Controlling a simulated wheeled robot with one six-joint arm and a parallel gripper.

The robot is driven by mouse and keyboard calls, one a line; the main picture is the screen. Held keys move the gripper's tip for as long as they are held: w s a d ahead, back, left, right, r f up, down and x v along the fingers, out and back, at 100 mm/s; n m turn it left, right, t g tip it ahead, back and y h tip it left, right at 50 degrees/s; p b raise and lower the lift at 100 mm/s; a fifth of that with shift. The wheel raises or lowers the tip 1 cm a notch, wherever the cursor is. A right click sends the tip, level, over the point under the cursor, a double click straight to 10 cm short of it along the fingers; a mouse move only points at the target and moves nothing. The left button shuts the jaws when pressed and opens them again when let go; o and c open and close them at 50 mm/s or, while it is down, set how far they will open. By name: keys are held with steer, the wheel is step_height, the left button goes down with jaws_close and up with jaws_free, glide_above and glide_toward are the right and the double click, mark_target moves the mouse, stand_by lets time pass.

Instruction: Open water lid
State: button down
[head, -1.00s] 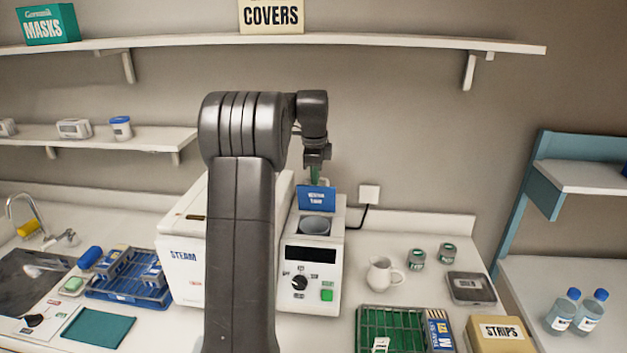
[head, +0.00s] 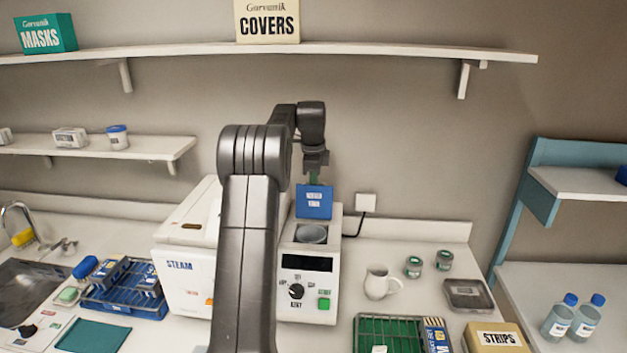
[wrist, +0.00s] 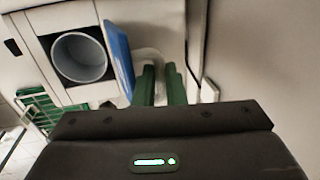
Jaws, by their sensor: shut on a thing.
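The blue water lid (head: 314,203) stands raised at the back of the white machine (head: 308,262), its labelled face toward the head camera. The round grey water opening (head: 311,234) below it is uncovered. In the wrist view the lid (wrist: 119,60) is a tilted blue panel beside the opening (wrist: 79,58). My gripper (head: 315,176) is just above and behind the lid. In the wrist view its green fingers (wrist: 160,78) are close together, shut on a pale part at the lid's back; the exact grip spot is partly hidden.
A STEAM box (head: 178,264) stands left of the machine, close to my arm. A white jug (head: 378,284) and two small jars stand to the right. A shelf (head: 300,50) runs along the wall above. A wall outlet (head: 366,202) with a cable is behind right.

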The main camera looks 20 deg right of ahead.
steer(key=shift+w+f, duration=0.1)
steer(key=c, duration=1.9)
jaws_free()
steer(key=o, duration=0.4)
steer(key=shift+w+d+f, duration=0.1)
steer(key=shift+w+d, duration=0.05)
steer(key=shift+w, duration=0.05)
steer(key=shift+c, duration=0.2)
steer(key=shift+o, duration=0.2)
steer(key=shift+w+d+f, duration=0.1)
steer(key=shift+w, duration=0.05)
steer(key=shift+r, duration=0.35)
step_height(320, 180, up, 13)
steer(key=s+a, duration=0.1)
steer(key=s, duration=0.1)
steer(key=shift+s+a, duration=0.2)
steer(key=shift+a, duration=0.05)
